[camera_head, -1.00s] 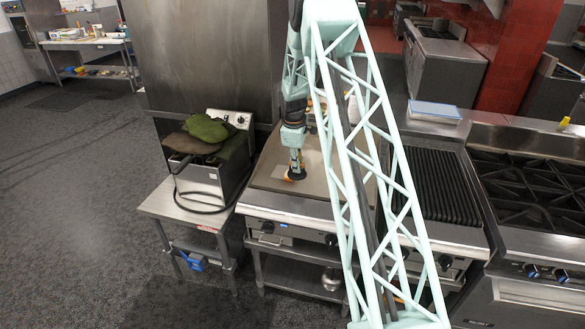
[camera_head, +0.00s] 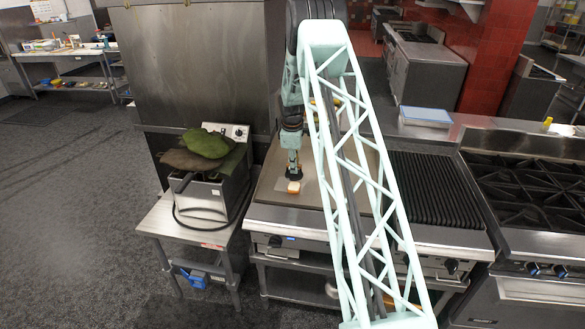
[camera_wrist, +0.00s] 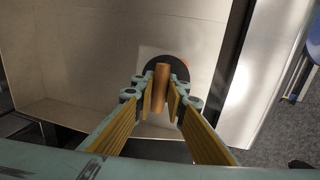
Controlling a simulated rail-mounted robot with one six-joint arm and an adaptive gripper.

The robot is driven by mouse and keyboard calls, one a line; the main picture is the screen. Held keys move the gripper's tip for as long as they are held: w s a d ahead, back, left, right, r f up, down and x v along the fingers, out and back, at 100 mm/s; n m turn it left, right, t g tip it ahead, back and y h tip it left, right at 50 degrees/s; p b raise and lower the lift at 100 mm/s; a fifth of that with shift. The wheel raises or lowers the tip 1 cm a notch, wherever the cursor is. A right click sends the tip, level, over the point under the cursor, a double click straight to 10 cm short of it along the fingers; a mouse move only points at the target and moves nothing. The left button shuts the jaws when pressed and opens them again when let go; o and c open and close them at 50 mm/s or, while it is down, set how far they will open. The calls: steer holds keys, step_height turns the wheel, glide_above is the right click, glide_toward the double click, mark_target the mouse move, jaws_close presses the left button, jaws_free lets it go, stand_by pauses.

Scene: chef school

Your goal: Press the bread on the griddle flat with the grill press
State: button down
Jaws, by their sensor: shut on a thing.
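My gripper (camera_wrist: 161,98) is shut on the wooden handle of the grill press (camera_wrist: 163,76). The press has a dark round plate, seen below the fingers in the wrist view. In the head view, the gripper (camera_head: 294,160) points down and the dark press (camera_head: 295,173) is over the griddle (camera_head: 269,186). The bread (camera_head: 293,187), a small pale piece with an orange-brown side, lies on the griddle just in front of the press. I cannot tell whether the press touches the bread. In the wrist view the plate and fingers hide most of what lies beneath.
Left of the griddle is a fryer (camera_head: 206,201) with green and brown cloths (camera_head: 207,143) on it. A ribbed grill (camera_head: 432,190) and a burner range (camera_head: 530,195) are to the right. My arm hides part of the griddle.

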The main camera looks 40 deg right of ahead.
mark_target(295, 175)
steer(key=shift+f, duration=0.1)
stand_by(0.5)
steer(key=shift+f+b, duration=0.65)
steer(key=shift+f, duration=1.85)
steer(key=shift+f, duration=0.3)
steer(key=shift+s+a+f, duration=0.1)
steer(key=shift+s+f, duration=0.1)
steer(key=shift+f, duration=0.1)
stand_by(2.8)
steer(key=shift+r, duration=0.15)
stand_by(0.6)
